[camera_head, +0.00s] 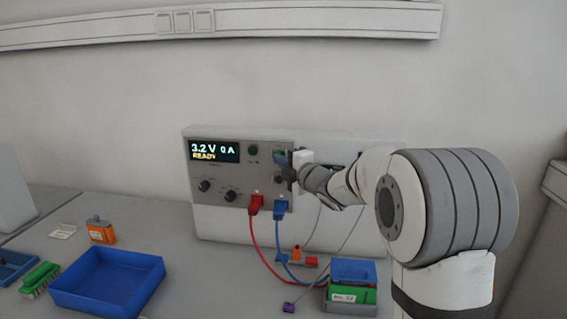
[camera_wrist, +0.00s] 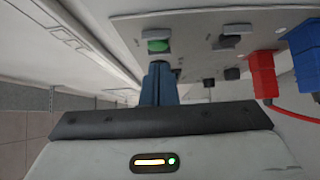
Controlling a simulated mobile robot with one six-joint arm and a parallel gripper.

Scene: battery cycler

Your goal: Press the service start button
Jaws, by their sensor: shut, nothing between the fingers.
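The battery cycler (camera_head: 243,178) is a white box with a grey front panel against the wall. Its display (camera_head: 214,151) reads 3.2 V, 0 A and READY. A green button (camera_wrist: 157,45) sits on the panel in the wrist view; it shows small in the head view (camera_head: 279,155), at the panel's upper right. My gripper (camera_wrist: 160,68) is shut and empty, its fingertips close to the green button. I cannot tell whether they touch it. In the head view my gripper (camera_head: 288,166) partly hides the panel's right side.
Red (camera_head: 256,204) and blue (camera_head: 280,207) plugs with cables sit low on the panel. A blue-topped battery box (camera_head: 352,273) stands in front. A blue tray (camera_head: 107,283), an orange bottle (camera_head: 101,230) and a green brush (camera_head: 40,279) are at the left.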

